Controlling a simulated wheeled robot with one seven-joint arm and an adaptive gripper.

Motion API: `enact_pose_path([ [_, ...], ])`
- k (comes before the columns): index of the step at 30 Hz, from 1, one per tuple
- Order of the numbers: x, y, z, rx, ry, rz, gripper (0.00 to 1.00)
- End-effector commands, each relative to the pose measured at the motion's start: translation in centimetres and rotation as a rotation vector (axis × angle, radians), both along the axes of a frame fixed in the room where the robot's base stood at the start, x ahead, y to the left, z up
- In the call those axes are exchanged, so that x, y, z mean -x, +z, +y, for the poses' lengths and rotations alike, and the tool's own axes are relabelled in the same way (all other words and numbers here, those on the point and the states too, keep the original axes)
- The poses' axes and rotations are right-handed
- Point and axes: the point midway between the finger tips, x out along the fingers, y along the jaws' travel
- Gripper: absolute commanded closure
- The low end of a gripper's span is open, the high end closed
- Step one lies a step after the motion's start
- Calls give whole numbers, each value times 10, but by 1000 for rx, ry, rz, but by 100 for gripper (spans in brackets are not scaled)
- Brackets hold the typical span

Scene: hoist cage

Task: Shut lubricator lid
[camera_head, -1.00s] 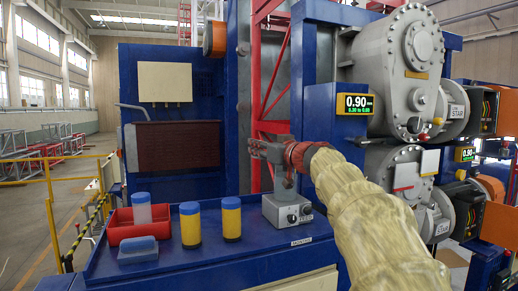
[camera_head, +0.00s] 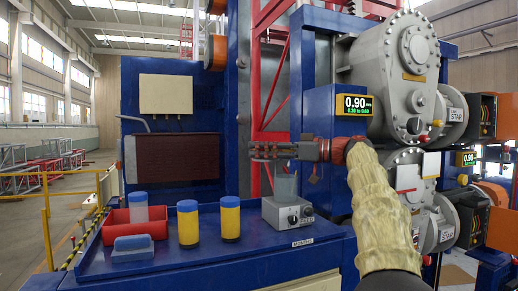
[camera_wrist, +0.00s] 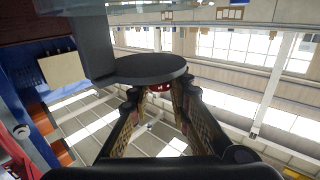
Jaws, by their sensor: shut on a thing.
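The lubricator (camera_head: 287,211) is a grey box with dials and a small grey reservoir above it, on the blue bench. My gripper (camera_head: 256,151) is above it in the head view, level and pointing left. In the wrist view my gripper's fingers (camera_wrist: 160,92) close in on a small red knob beneath a dark round disc, which looks like the lid (camera_wrist: 148,69). A dark grey post (camera_wrist: 90,45) stands beside the disc. The gripper is shut on the knob. In the head view the lid cannot be made out apart from the gripper.
On the bench (camera_head: 200,262) stand two yellow bottles with blue caps (camera_head: 188,224) (camera_head: 230,219). A red tray (camera_head: 118,222) holds a pale bottle, and a blue-grey block (camera_head: 132,247) lies in front. A blue column with a 0.90 display (camera_head: 356,105) and large grey housings are at right.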

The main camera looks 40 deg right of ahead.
Motion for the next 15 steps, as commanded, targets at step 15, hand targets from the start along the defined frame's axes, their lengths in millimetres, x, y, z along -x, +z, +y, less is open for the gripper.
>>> enact_pose_path([
  [15, 7, 2, 1, -1, 109, -3, 100],
])
